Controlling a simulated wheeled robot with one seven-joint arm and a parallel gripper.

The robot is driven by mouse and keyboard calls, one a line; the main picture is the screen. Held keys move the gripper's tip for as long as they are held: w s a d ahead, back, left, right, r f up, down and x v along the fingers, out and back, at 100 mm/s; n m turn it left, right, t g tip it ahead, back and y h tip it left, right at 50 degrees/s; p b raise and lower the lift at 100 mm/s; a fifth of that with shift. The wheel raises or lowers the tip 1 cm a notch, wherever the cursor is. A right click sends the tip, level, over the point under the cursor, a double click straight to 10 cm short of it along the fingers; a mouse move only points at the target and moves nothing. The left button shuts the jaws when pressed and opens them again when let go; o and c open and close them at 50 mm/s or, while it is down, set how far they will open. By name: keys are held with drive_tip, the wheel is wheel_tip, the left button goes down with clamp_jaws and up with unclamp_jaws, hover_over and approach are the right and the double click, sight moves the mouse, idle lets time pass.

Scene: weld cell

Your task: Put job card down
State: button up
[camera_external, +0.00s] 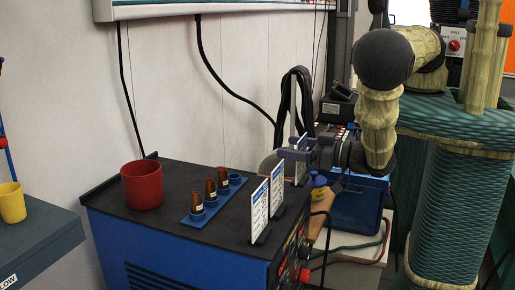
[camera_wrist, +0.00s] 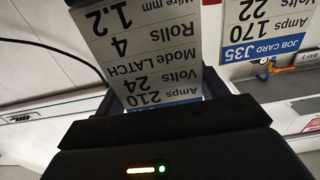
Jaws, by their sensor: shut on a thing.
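My gripper (camera_external: 297,153) is shut on a white and blue job card (camera_external: 300,169), upright over the right rear edge of the black-topped blue cabinet (camera_external: 160,185). In the wrist view this card (camera_wrist: 145,50) reads upside down: 210 amps, 24 volts, mode LATCH. I cannot tell whether its lower edge touches the cabinet top. Two other job cards, a nearer one (camera_external: 260,208) and one behind it (camera_external: 277,189), stand in dark holders along the cabinet's right edge. A card marked J35 (camera_wrist: 265,30) shows at the upper right of the wrist view.
A red cup (camera_external: 142,186) and a blue strip (camera_external: 190,217) with several brown-topped pieces stand on the cabinet. Black cables (camera_external: 292,105) hang behind. The cabinet top's middle is partly free.

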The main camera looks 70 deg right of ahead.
drive_tip(key=shift+w, duration=0.3)
drive_tip(key=w+f+b, duration=0.2)
drive_tip(key=f, duration=0.1)
idle(0.3)
drive_tip(key=shift+f, duration=0.2)
drive_tip(key=o, duration=1.3)
